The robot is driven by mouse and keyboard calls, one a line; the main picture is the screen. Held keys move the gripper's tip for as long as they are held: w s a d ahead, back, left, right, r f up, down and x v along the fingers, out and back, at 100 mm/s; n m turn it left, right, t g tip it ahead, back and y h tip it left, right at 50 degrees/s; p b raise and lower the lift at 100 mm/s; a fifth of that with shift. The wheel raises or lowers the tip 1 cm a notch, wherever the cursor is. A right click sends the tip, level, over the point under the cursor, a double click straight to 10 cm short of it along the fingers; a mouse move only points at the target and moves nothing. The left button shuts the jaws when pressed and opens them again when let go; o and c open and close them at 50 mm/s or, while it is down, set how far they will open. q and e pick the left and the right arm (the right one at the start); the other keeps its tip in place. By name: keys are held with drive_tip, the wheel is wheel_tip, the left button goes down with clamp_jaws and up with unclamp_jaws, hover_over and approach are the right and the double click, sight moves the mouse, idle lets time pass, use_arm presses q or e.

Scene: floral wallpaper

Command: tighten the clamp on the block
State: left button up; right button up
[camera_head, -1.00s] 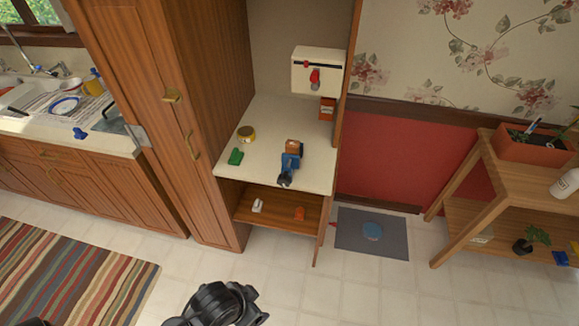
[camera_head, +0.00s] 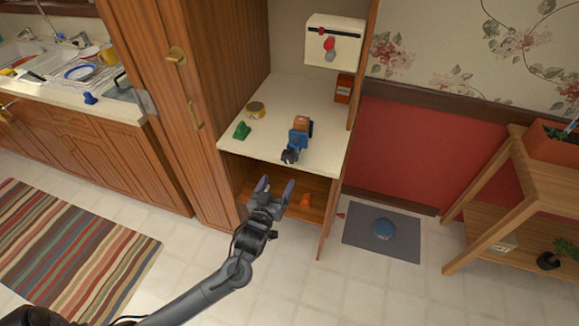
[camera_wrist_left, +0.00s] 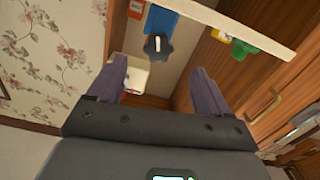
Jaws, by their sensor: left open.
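The blue clamp (camera_head: 297,139) stands on the cream shelf (camera_head: 270,152) near its front edge, with the brown block (camera_head: 301,122) at its back. Its dark knob (camera_head: 290,156) faces the front edge. In the left wrist view the knob (camera_wrist_left: 158,46) shows beyond and between my fingers, with the blue clamp body (camera_wrist_left: 162,18) behind it. My left gripper (camera_head: 274,186) is open and empty, in front of and below the shelf edge, apart from the knob. My right gripper is not in view.
A green object (camera_head: 242,131) and a yellow tape roll (camera_head: 256,109) lie left of the clamp. A red box (camera_head: 344,88) stands behind it at right. A lower wooden shelf holds an orange object (camera_head: 305,201). Cabinet walls bound both sides.

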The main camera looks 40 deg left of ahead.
sight(287, 160)
use_arm(q)
drive_tip(key=x, duration=0.3)
drive_tip(key=b+x, duration=0.1)
drive_tip(key=x, duration=0.3)
drive_tip(key=r+b+x, duration=0.1)
drive_tip(key=x, duration=0.3)
drive_tip(key=shift+w, duration=0.2)
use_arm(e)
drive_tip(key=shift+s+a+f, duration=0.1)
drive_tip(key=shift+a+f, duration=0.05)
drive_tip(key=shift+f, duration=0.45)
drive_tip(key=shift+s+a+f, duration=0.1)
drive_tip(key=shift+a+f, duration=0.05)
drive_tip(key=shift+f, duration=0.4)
